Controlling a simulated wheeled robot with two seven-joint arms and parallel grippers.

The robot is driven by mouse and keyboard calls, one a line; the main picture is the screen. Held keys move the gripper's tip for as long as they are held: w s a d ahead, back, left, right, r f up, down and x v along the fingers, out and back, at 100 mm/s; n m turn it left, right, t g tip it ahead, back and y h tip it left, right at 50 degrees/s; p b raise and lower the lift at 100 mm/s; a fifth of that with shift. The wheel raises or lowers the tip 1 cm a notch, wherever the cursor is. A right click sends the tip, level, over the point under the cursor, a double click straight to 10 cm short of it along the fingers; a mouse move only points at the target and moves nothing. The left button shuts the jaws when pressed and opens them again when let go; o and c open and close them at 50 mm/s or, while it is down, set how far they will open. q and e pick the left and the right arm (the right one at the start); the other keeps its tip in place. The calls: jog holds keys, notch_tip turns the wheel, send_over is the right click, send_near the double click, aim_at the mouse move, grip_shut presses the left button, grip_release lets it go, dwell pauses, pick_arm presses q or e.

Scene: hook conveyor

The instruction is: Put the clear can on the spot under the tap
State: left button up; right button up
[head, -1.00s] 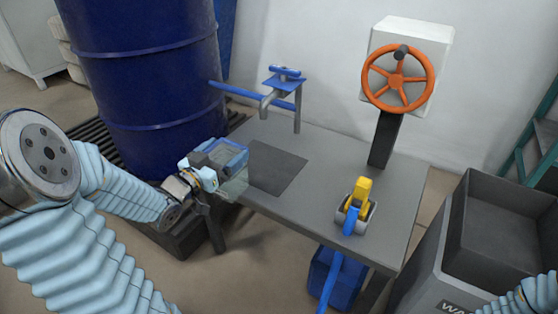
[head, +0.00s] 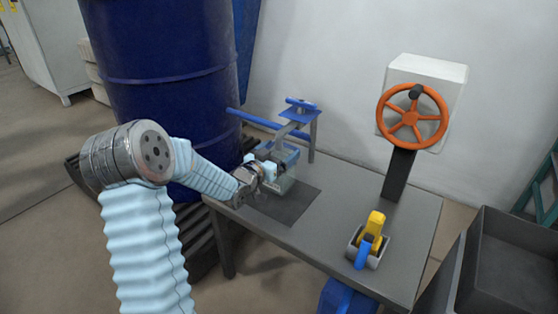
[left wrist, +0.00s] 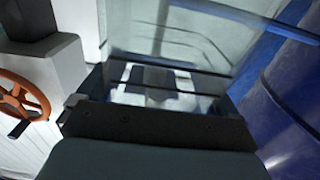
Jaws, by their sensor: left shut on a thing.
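The clear can (head: 289,166) is see-through with bluish edges, and my left gripper (head: 272,172) is shut on it. It is at the far edge of the dark square spot (head: 291,207) on the grey table, close under the blue tap (head: 299,112). I cannot tell whether its bottom touches the table. In the left wrist view the can (left wrist: 185,38) fills the upper middle, beyond the dark gripper (left wrist: 160,88). My right gripper is out of view.
A big blue drum (head: 165,75) stands behind my left arm. An orange handwheel (head: 412,117) is on a post at the table's right. A yellow and blue clamp-like tool (head: 370,240) sits at the front right. A grey bin (head: 510,265) is at the right edge.

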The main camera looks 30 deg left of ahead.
aim_at(286, 155)
pick_arm(q)
notch_tip(286, 155, down, 3)
jog(key=shift+f, duration=0.1)
jog(key=shift+f+b, duration=0.25)
jog(key=shift+b, duration=0.1)
jog(key=o, duration=1.1)
jog(key=shift+r, duration=0.2)
jog(key=shift+r+p, duration=0.3)
jog(key=shift+p, duration=0.35)
jog(key=s+a+b, duration=0.1)
jog(key=s+b, duration=0.1)
jog(key=s, duration=1)
jog(key=shift+f, duration=0.2)
